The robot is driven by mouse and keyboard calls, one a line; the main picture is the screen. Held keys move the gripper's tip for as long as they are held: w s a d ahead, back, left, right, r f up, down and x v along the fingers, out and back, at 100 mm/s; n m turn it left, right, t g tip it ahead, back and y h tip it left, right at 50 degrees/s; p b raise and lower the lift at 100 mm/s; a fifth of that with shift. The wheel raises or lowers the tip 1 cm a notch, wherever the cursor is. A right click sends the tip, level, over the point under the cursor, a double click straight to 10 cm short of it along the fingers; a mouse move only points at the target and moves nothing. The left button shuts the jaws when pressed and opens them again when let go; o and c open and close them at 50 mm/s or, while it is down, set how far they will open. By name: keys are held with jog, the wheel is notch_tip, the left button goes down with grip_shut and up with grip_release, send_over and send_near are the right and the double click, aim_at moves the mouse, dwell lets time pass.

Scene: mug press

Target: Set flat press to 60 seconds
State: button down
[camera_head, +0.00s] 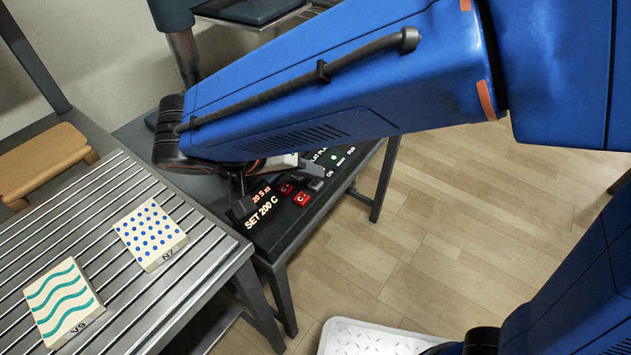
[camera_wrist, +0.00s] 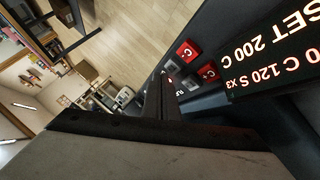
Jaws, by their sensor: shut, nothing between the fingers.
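The press control panel (camera_head: 265,235) is a dark slab beside the slatted table, partly hidden by my blue arm. Its lit display (camera_head: 262,212) reads "SET 200 C", with a line ending "20 S x3" above. In the wrist view the display (camera_wrist: 275,65) shows "120 S X3". Two red keys (camera_head: 302,199) marked with C sit beside the display, and they also show in the wrist view (camera_wrist: 187,50). Grey keys (camera_head: 316,185) are next to them. My gripper (camera_wrist: 162,88) is shut and empty, close to the keys; I cannot tell whether it touches one.
A brown board (camera_head: 40,160) is at the far left. A dark padded plate (camera_head: 250,10) is behind the arm. Wooden floor (camera_head: 450,220) is open at right.

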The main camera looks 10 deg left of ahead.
aim_at(312, 186)
jog(key=shift+s+d+f, duration=0.1)
jog(key=shift+f, duration=0.55)
jog(key=shift+s+d+f, duration=0.1)
jog(key=shift+f, duration=0.5)
dwell(1.9)
jog(key=shift+r, duration=0.4)
jog(key=shift+w+r, duration=0.1)
jog(key=shift+r, duration=0.05)
dwell(0.3)
jog(key=shift+r, duration=0.95)
jog(key=shift+w+r, duration=0.1)
jog(key=shift+r, duration=1.55)
